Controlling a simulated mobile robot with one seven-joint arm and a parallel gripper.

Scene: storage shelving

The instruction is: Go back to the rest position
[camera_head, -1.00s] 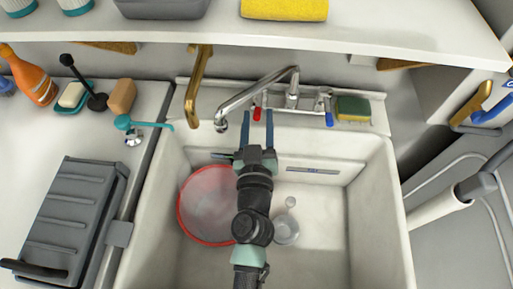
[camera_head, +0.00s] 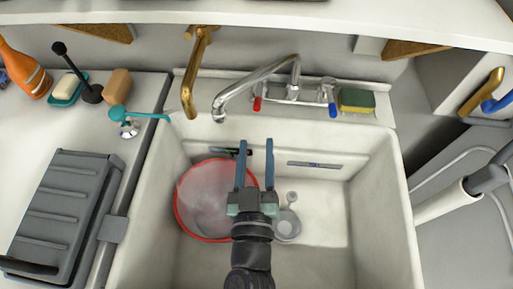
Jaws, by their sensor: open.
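My gripper (camera_head: 255,150) is over the white sink (camera_head: 330,262), its two blue-grey fingers apart and pointing away toward the faucet. Nothing is between the fingers. My arm comes up from the bottom middle of the picture and hides part of the sink floor.
In the sink are a red-rimmed bowl (camera_head: 200,205) on the left and a small clear dish (camera_head: 287,226). Behind are the chrome faucet (camera_head: 262,82), a brass spout (camera_head: 190,85) and a sponge (camera_head: 357,100). A grey drying rack (camera_head: 62,215) stands left. A shelf (camera_head: 300,20) crosses the top.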

